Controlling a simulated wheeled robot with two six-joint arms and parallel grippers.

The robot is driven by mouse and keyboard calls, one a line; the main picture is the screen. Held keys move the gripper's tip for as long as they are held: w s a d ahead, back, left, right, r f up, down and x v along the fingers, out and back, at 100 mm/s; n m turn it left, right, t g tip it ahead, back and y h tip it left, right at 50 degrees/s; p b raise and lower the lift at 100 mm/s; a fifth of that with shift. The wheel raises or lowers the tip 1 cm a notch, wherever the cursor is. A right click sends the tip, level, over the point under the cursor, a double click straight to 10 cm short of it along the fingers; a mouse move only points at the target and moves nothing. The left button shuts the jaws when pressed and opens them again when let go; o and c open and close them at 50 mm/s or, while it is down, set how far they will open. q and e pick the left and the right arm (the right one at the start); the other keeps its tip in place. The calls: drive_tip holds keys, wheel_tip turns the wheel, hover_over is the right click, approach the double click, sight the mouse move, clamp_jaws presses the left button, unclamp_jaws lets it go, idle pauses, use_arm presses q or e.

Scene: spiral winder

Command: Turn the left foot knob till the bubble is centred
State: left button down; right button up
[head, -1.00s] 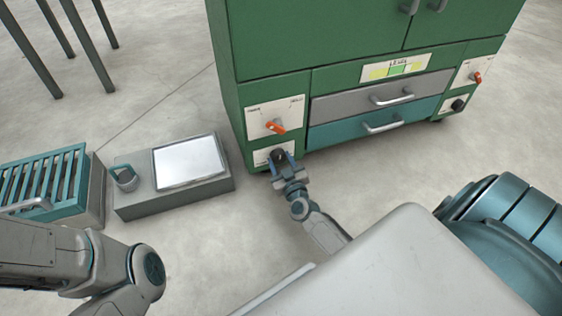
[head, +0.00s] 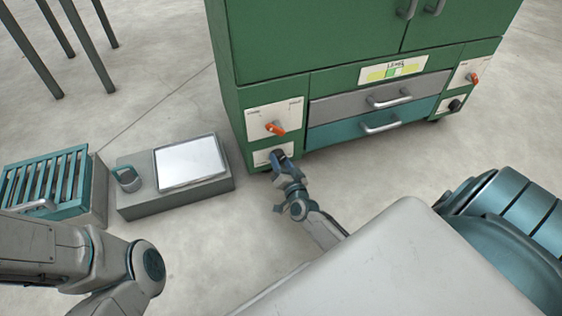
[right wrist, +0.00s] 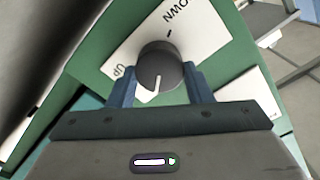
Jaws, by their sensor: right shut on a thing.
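The left foot knob (head: 276,156) is a dark round knob low on the green cabinet's left front. In the right wrist view the knob (right wrist: 160,66) sits on a white plate marked UP and DOWN, its white pointer line towards the bottom of the picture. My right gripper (head: 280,160) is shut on it, a blue finger on each side; the fingers also show in the right wrist view (right wrist: 161,82). The level gauge (head: 393,72) is a yellow-green strip with a green middle under the word LEVEL. Its bubble is too small to place surely. My left gripper is out of view.
An orange-red switch (head: 275,128) sits just above the knob. Another dark knob (head: 455,104) and red switch (head: 474,78) are at the cabinet's right. A grey box (head: 140,205) and a teal slatted crate (head: 98,205) stand on the floor at left.

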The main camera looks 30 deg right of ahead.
drive_tip(key=m, duration=0.5)
drive_tip(key=shift+f+m, duration=0.15)
drive_tip(key=shift+m, duration=0.25)
idle(0.4)
drive_tip(key=o, duration=1)
drive_tip(key=shift+d, duration=0.1)
drive_tip(key=shift+s, duration=0.1)
drive_tip(key=shift+p+v, duration=1.25)
drive_tip(key=shift+v, duration=4.1)
